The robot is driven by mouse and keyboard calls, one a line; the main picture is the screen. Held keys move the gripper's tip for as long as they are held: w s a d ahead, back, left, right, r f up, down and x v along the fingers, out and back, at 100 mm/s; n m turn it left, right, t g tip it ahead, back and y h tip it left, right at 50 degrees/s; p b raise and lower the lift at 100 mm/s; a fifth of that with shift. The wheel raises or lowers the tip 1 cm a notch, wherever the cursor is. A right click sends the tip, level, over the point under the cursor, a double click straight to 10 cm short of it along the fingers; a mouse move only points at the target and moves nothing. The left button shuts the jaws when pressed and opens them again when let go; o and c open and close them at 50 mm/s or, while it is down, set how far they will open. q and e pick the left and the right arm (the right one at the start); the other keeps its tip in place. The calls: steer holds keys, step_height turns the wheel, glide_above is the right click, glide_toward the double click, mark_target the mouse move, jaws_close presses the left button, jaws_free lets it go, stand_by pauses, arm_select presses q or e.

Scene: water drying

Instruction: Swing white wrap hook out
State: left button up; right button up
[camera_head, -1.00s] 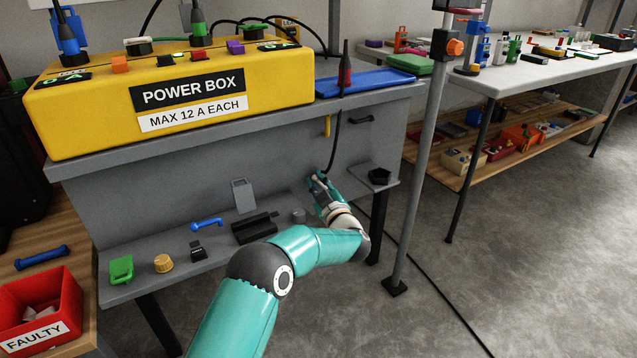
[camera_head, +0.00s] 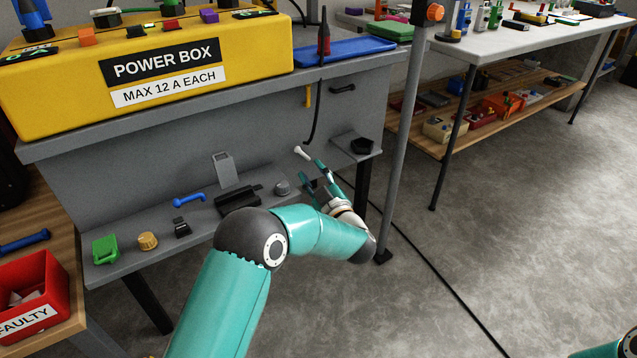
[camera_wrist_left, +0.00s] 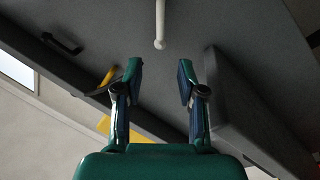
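The white wrap hook (camera_head: 301,152) is a short white peg with a rounded end on the grey bench's front panel. In the left wrist view it is a white rod (camera_wrist_left: 160,24) coming down from the top edge. My left gripper (camera_head: 311,171) is open and empty, just below and to the right of the hook, apart from it. In the left wrist view its two fingers (camera_wrist_left: 160,82) stand wide apart, with the hook's end beyond the gap between them. My right gripper is not in view.
A black cable (camera_head: 318,112) hangs down the panel above the hook, near a yellow hook (camera_head: 307,97). A grey side shelf (camera_head: 352,146) holds a black part to the right. A grey post (camera_head: 405,125) stands right of my arm. Small parts line the lower ledge.

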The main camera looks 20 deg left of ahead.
arm_select(q)
steer(key=shift+v, duration=1.6)
